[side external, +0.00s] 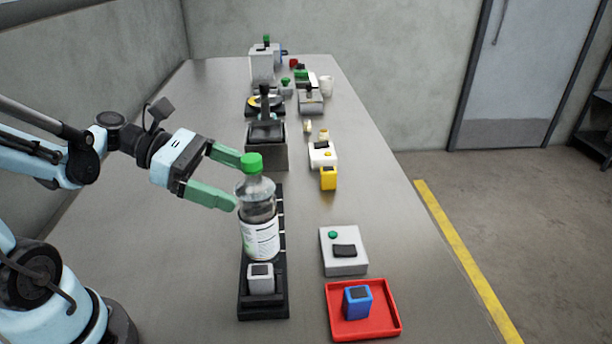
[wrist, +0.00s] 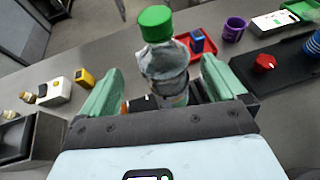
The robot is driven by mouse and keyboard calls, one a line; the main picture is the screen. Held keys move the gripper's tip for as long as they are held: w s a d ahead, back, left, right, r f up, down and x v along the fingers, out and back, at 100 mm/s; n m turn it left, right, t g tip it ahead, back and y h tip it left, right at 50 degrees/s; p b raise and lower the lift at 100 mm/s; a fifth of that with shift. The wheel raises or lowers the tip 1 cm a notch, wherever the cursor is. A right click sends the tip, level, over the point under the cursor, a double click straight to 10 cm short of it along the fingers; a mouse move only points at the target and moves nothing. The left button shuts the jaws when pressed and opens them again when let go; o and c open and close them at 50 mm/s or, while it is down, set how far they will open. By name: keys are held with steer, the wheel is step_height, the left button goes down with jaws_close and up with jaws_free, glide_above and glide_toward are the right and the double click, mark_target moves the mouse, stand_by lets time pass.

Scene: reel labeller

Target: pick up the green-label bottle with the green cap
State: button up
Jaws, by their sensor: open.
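The clear bottle (side external: 258,215) with a green cap (side external: 251,162) stands upright on a black rack-like base in the side external view. Its label is mostly white with small print and a little green at the edge. My gripper (side external: 238,179) is open, its two green fingers at the height of the bottle's upper part. In the wrist view the bottle (wrist: 163,62) stands between the spread fingers of my gripper (wrist: 165,85), a little beyond them. I cannot tell whether a finger touches it. The bottle's lower part is partly hidden by my gripper there.
A grey block (side external: 261,279) sits on the black base (side external: 263,308) in front of the bottle. A red tray (side external: 390,318) with a blue block (side external: 357,302) and a grey button box (side external: 343,262) stand to the right. A dark-topped machine (side external: 267,150) stands behind. Left table surface is clear.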

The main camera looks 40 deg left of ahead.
mark_target(256, 191)
steer(key=shift+s+x, duration=0.15)
steer(key=shift+x, duration=1.1)
steer(key=shift+s+x, duration=0.1)
steer(key=shift+x, duration=1.2)
steer(key=shift+d, duration=0.15)
jaws_close()
